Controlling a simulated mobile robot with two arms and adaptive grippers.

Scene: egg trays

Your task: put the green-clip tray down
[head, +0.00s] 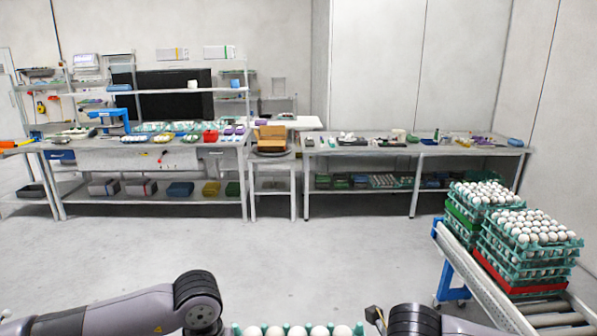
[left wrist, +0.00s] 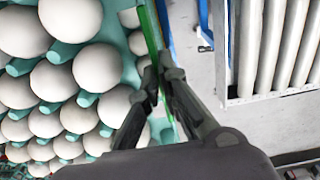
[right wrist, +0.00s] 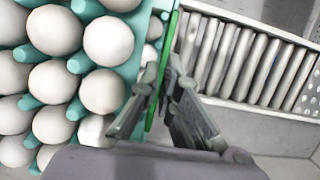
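The green-clip tray (head: 235,329), teal and full of white eggs, shows only its far edge at the bottom middle of the head view, between my two arms. Its green clip strip (left wrist: 148,35) runs along the tray edge in the left wrist view, and a green strip (right wrist: 170,40) shows in the right wrist view too. My left gripper (left wrist: 160,75) is closed with its fingertips on either side of the strip. My right gripper (right wrist: 163,78) pinches the other strip the same way. Both gripper tips are outside the head view.
A roller conveyor (head: 480,275) stands at the right. It carries two egg-tray stacks: a rear one with a green band (head: 462,214) and a front one with a red band (head: 505,280). Cluttered workbenches (head: 150,150) line the back. The floor between is clear.

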